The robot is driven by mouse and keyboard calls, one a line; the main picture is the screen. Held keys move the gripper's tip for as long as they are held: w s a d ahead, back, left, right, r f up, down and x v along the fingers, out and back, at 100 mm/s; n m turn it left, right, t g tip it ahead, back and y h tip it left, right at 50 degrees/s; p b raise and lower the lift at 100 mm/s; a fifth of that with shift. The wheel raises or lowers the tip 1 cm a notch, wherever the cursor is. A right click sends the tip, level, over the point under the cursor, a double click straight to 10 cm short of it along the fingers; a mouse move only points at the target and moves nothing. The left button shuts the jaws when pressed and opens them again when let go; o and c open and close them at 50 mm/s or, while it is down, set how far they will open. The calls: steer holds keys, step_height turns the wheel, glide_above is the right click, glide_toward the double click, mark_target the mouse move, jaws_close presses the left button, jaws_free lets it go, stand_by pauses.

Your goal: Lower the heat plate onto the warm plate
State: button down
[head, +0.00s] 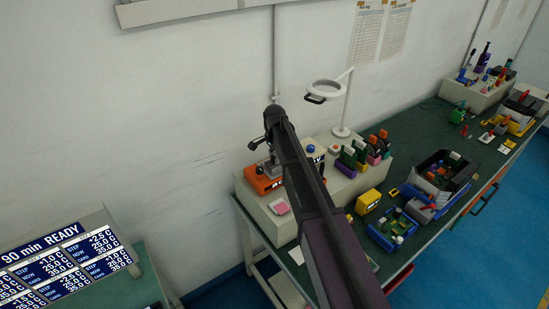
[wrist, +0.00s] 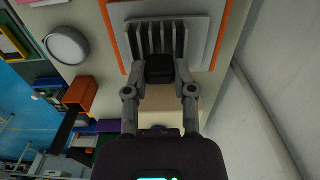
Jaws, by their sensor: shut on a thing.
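The heat plate (wrist: 198,38) is a grey finned slab with a dark block on its near side, in the upper middle of the wrist view. My gripper (wrist: 160,72) is shut on that dark block. The warm plate (wrist: 231,32) shows as an orange border around the heat plate in the wrist view. In the head view it is an orange unit (head: 262,184) on the bench's left end, with my gripper (head: 270,158) just above it. The heat plate lies over the orange unit; whether they touch, I cannot tell. My arm hides part of the bench.
A pink pad (head: 281,207) lies in front of the orange unit. A ring lamp (head: 323,91) stands behind to the right. Coloured boxes and a dark bin (head: 440,176) crowd the green bench. The wall is close behind. A display panel (head: 65,262) stands at lower left.

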steer(key=shift+c, duration=1.8)
jaws_free()
steer(key=shift+r, duration=0.1)
